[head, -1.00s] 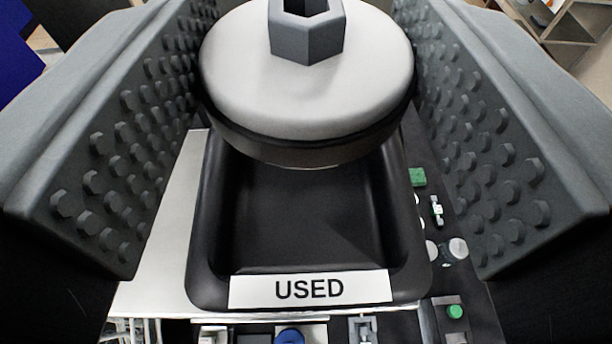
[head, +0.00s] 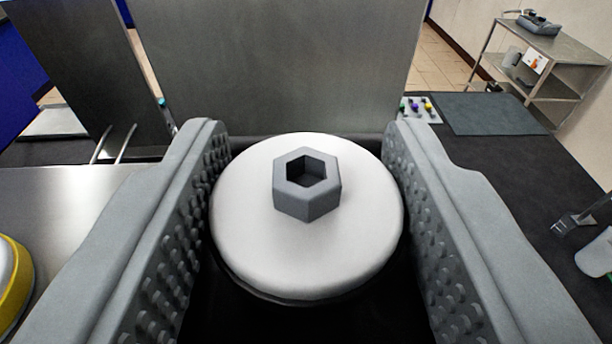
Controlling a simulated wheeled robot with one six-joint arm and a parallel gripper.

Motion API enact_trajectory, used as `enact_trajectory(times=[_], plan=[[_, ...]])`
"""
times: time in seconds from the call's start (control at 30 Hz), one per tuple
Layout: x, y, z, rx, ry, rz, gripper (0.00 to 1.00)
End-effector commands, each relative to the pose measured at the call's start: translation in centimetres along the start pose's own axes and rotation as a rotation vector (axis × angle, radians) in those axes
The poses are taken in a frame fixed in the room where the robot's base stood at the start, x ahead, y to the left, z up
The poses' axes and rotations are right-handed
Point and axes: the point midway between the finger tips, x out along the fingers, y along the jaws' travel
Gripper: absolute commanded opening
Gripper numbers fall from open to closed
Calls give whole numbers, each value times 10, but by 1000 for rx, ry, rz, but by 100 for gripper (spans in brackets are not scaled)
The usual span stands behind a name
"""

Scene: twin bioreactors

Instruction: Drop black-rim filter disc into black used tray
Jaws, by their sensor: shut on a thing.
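The filter disc (head: 250,220) is pale on top, with a grey hexagonal socket (head: 307,205) in its middle and a dark rim along its lower edge. My gripper (head: 307,215) is shut on the disc, one studded jaw against its left side and one against its right. The disc's top faces the camera. The black used tray cannot be clearly made out. Dark surfaces show just behind and below the disc, and I cannot tell whether they are the tray. Its USED label is out of view.
A tall grey metal panel (head: 280,65) stands close behind the disc. A yellow-rimmed round thing (head: 15,285) is at the left edge on a metal surface. A dark worktop (head: 480,170) at right carries a grey mat (head: 495,114) and a white container (head: 597,255). A shelf cart (head: 545,60) stands beyond.

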Motion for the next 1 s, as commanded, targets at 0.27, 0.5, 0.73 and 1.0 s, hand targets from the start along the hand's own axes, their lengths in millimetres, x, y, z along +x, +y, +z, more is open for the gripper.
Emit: enact_trajectory(times=[0.27,0.5,0.73,1.0], plan=[[2,0,10,1,-9,0,20],[5,0,15,3,-16,0,54],[6,0,15,4,-17,0,64],[-3,0,3,4,-15,0,66]])
